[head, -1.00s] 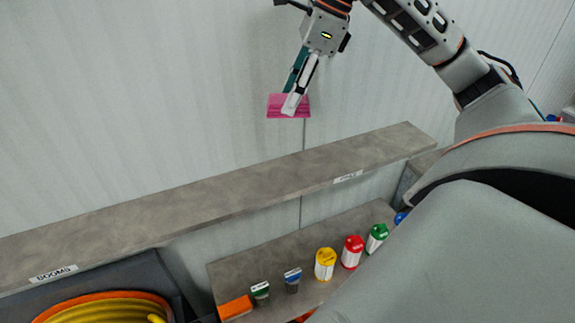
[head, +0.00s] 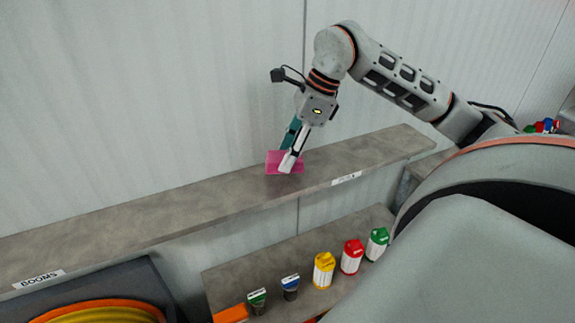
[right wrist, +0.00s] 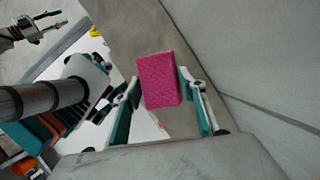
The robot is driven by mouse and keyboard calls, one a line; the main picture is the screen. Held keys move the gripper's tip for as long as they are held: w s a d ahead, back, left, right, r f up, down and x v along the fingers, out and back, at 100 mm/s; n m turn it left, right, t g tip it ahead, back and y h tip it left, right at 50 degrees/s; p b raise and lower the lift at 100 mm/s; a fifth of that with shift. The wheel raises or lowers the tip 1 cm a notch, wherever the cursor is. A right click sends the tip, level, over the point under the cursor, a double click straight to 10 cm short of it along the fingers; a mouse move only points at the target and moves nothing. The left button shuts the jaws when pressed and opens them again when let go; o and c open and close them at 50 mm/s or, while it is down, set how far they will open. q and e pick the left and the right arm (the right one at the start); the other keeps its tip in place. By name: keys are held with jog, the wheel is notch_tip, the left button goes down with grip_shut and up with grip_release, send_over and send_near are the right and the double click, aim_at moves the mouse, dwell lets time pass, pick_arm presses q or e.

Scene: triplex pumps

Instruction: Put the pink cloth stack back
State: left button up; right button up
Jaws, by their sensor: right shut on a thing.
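The pink cloth stack (head: 274,163) is a flat pink block between the fingers of my right gripper (head: 289,160). In the head view it shows against the upper grey shelf (head: 200,197), near the shelf's right part. I cannot tell whether it touches the shelf top. In the right wrist view the pink cloth stack (right wrist: 158,80) sits between the two teal-padded fingers of my right gripper (right wrist: 160,98), with the grey shelf surface behind it. My left gripper is not in the head view.
A label reading BOOMS (head: 38,279) is on the shelf's left front edge; another label (head: 346,178) is on its right. The upper shelf is otherwise clear. A lower shelf (head: 240,278) holds yellow (head: 324,270), red (head: 352,257) and green (head: 377,243) containers. A dark bin stands at lower left.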

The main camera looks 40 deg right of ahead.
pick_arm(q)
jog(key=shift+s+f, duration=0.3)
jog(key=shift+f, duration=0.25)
pick_arm(e)
jog(key=shift+f, duration=1.7)
jog(key=o, duration=1.2)
jog(key=shift+f, duration=0.15)
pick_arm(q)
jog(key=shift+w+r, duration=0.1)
pick_arm(e)
jog(key=shift+d+r, duration=0.1)
jog(key=shift+r, duration=0.25)
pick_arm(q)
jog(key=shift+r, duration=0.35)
pick_arm(e)
jog(key=v, duration=1.1)
jog(key=shift+r, duration=0.3)
